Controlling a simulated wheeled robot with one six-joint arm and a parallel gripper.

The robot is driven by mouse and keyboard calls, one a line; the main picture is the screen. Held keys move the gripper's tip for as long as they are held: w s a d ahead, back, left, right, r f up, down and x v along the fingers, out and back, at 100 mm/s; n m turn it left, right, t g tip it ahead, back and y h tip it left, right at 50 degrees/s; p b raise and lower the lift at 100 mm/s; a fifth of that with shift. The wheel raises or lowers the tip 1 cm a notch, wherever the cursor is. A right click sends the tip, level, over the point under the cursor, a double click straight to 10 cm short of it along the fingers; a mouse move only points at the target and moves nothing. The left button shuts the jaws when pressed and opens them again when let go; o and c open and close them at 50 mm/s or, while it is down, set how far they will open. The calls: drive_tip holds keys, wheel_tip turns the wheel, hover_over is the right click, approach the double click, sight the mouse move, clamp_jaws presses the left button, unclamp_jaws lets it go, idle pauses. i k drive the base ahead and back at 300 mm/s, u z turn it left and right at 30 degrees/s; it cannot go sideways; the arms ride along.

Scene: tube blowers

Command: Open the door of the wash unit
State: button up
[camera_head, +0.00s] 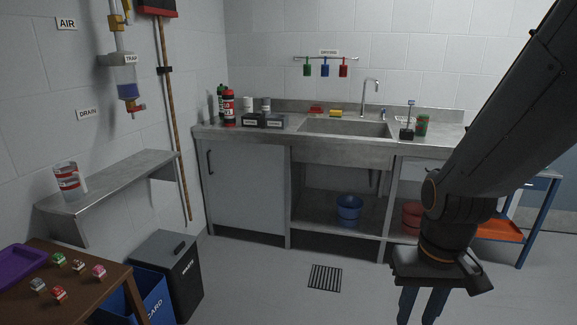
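The wash unit (400,147) is a steel counter with a sink against the back wall. Its grey door (247,188) is at the left end and looks closed. A dark upright handle (210,162) is near the door's left edge. My gripper (422,308) is at the lower right, pointing down, in front of the unit and well to the right of the door. Its two fingers stand apart with nothing seen between them. The fingertips are cut off by the bottom edge of the picture.
A dark bin (182,282) and a blue box (150,302) stand at lower left, beside a brown table (95,287). A wall shelf (125,178) juts out at left. The floor before the door is open, with a drain grate (325,278).

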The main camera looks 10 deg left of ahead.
sight(245, 182)
drive_tip(key=u, duration=0.2)
drive_tip(key=i, duration=1.85)
drive_tip(key=u, duration=0.85)
drive_tip(key=i, duration=2)
drive_tip(key=u, duration=0.45)
